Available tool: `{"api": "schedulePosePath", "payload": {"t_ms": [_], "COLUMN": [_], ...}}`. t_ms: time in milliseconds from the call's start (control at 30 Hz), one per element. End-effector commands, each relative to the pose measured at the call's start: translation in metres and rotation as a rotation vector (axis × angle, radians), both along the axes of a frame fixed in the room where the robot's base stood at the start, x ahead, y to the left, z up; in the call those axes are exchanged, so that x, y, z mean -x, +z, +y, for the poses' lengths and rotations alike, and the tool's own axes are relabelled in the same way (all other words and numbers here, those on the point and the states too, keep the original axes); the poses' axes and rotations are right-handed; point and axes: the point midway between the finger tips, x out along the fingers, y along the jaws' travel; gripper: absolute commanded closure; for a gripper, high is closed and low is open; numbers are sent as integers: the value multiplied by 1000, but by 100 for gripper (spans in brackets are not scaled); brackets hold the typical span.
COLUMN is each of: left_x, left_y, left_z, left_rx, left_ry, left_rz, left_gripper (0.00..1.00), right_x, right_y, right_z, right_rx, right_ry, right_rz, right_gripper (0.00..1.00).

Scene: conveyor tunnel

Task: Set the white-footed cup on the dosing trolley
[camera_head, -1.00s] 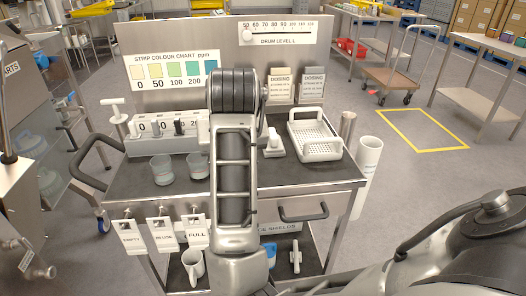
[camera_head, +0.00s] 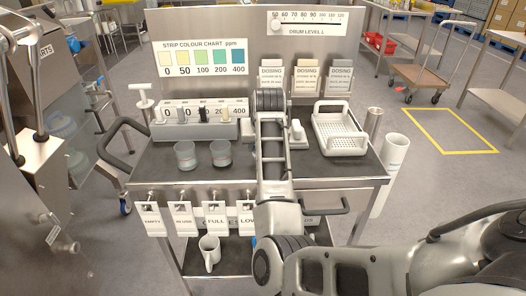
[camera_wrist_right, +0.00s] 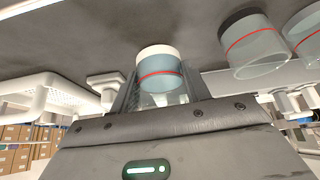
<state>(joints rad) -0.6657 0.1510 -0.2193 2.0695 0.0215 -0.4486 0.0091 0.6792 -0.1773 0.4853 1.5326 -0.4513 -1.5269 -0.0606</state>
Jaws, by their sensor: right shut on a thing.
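In the right wrist view my right gripper (camera_wrist_right: 163,95) is shut on the white-footed cup (camera_wrist_right: 160,72), which has a white base, a red line and a bluish-grey body. That view is inverted, so the white foot is at the top. I cannot tell whether the foot touches the dosing trolley (camera_head: 312,172). In the head view my right arm hides the cup and gripper. Two other clear cups stand on the left of the trolley top, a left one (camera_head: 186,156) and a right one (camera_head: 221,153); they also show in the wrist view. My left gripper is not in view.
A white perforated tray (camera_head: 340,132) is at the right of the trolley top. A strip holder (camera_head: 195,128) stands at the back left, below the colour chart (camera_head: 203,62). Tags (camera_head: 182,218) hang at the front.

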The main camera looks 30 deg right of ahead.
Motion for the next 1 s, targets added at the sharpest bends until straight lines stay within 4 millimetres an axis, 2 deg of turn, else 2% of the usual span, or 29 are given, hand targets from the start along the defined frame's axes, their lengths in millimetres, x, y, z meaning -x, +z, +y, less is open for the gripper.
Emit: {"api": "schedulePosePath", "payload": {"t_ms": [33,133,533,567,600,633,1000], "left_x": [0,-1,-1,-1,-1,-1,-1], "left_y": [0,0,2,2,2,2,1], "left_z": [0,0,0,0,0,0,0], "left_rx": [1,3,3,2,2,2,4], "left_ry": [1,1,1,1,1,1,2], "left_rz": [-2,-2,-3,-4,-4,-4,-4], "left_gripper": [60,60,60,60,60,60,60], "right_x": [1,1,1,1,1,1,2], "right_y": [-11,-21,-25,-25,-25,-25,-19], "right_z": [1,1,1,1,1,1,2], "right_rx": [-2,-2,-1,-1,0,0,-1], "right_ry": [1,0,1,1,1,1,0], "right_rz": [6,4,3,3,2,2,2], "right_gripper": [94,94,94,48,37,31,31]}}
